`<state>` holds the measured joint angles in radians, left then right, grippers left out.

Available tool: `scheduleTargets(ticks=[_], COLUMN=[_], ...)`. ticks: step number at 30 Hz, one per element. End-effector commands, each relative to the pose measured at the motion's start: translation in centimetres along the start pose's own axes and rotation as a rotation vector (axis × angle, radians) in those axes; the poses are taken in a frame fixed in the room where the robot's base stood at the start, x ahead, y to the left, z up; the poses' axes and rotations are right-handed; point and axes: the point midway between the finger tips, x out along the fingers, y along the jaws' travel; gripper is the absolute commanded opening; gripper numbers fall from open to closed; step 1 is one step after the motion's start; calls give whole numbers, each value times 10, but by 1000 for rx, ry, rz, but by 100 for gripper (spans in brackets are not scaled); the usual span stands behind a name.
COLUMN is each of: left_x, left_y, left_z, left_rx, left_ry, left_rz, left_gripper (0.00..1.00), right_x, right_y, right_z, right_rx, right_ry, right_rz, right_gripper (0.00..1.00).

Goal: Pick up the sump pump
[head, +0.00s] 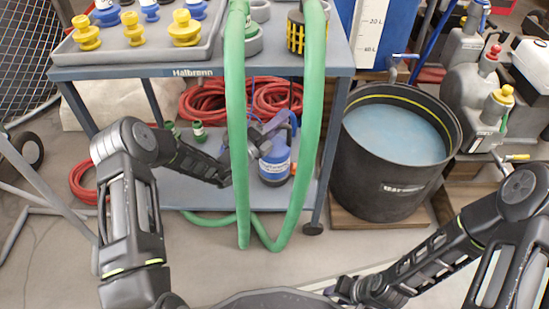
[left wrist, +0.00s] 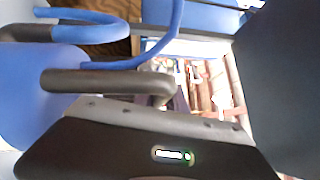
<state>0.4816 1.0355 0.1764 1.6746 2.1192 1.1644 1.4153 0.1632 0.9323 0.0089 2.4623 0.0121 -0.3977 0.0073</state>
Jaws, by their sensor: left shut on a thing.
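The sump pump, a blue body with a white label (head: 275,168), is at the cart's lower shelf, partly behind the green hose. In the left wrist view its blue body (left wrist: 38,95) fills the left side, with a dark handle bar (left wrist: 105,80) and a blue cable beside it. My left gripper (head: 262,143) reaches between the cart's shelves and is shut at the top of the pump; the hose hides part of the arm. I cannot tell whether the pump touches the shelf. My right gripper (head: 345,290) is low at the front, away from the pump; its jaw gap is unclear.
The green hose (head: 235,120) hangs in front of the cart. The upper shelf (head: 215,62) holds a tray (head: 130,52) of yellow and blue parts. Coiled red hose (head: 215,100) lies behind the pump. A black tub of water (head: 375,185) stands right of the cart.

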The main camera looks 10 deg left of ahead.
Motion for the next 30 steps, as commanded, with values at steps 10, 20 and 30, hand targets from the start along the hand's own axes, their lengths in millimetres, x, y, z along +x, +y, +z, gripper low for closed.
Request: scheduleTargets(ticks=[10, 20, 30], left_x=[0, 0, 2], left_y=[0, 1, -4], left_z=[0, 0, 1], left_rx=[0, 0, 3], left_ry=[0, 0, -1], left_rz=[1, 1, -9], left_gripper=[0, 0, 0], right_x=[0, 0, 0], right_y=[0, 0, 0], right_z=[0, 0, 0], right_rx=[0, 0, 0], right_ry=[0, 0, 0], right_rz=[0, 0, 0], right_gripper=[36, 36, 36])
